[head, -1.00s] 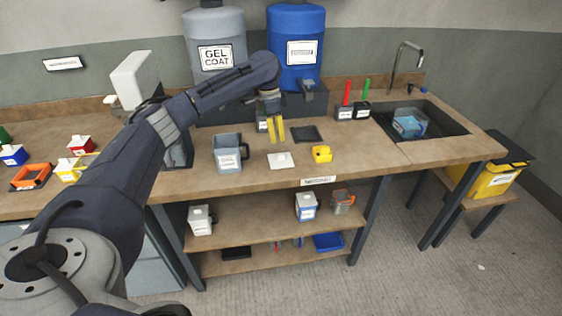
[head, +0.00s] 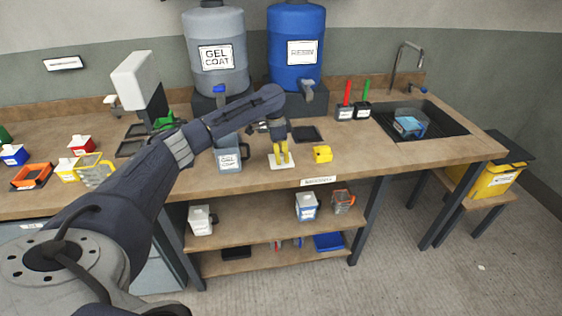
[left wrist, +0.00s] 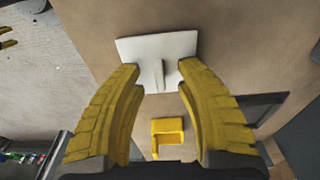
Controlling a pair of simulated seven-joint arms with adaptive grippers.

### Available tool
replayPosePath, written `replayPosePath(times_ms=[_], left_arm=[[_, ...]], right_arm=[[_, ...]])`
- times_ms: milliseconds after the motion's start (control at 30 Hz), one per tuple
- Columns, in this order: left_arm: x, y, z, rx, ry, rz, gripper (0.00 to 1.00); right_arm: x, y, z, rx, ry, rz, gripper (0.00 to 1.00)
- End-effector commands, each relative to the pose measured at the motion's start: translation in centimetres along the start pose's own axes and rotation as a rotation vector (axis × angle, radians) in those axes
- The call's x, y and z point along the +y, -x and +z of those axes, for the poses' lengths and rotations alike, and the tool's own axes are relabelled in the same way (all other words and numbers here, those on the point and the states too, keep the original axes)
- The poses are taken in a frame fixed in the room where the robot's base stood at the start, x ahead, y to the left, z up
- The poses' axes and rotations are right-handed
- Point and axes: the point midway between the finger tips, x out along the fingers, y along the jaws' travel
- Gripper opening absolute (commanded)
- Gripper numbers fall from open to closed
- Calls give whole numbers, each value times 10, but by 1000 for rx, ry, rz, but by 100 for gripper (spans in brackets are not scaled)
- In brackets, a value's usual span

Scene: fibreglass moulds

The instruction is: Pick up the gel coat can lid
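The gel coat can lid (head: 291,166) is a flat white square with a raised ridge. It lies on the bench right of the grey gel coat can (head: 229,160). In the left wrist view the lid (left wrist: 185,45) shows its ridge lying between my fingertips. My left gripper (head: 281,160) points down at the lid, its yellow fingers apart. In the left wrist view the left gripper (left wrist: 160,70) is open, with a gap on both sides of the ridge. Yellow finger shapes at that view's left edge look like my right gripper (left wrist: 6,37), mostly cut off.
A yellow block-like item (head: 322,153) sits close right of the lid. A dark tray (head: 308,134) lies behind. The gel coat drum (head: 215,85) and blue drum (head: 297,85) stand at the back. The sink (head: 440,125) is at the right. The bench front edge is near.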

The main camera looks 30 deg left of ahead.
Motion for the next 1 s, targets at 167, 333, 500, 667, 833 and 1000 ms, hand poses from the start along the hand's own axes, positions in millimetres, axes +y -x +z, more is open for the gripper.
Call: replayPosePath(times_ms=[167,333,500,667,833,1000], left_arm=[[0,-6,0,0,1,-1,35],[0,-6,0,0,1,-1,35],[0,-6,0,0,0,-1,23],[0,-6,0,0,0,-1,5],[0,-6,0,0,0,-1,0],[0,-6,0,0,0,-1,0]], right_arm=[[0,0,0,0,0,0,56],[0,0,0,0,0,0,56],[0,0,0,0,0,0,56],[0,0,0,0,0,0,56],[0,0,0,0,0,0,56],[0,0,0,0,0,0,56]])
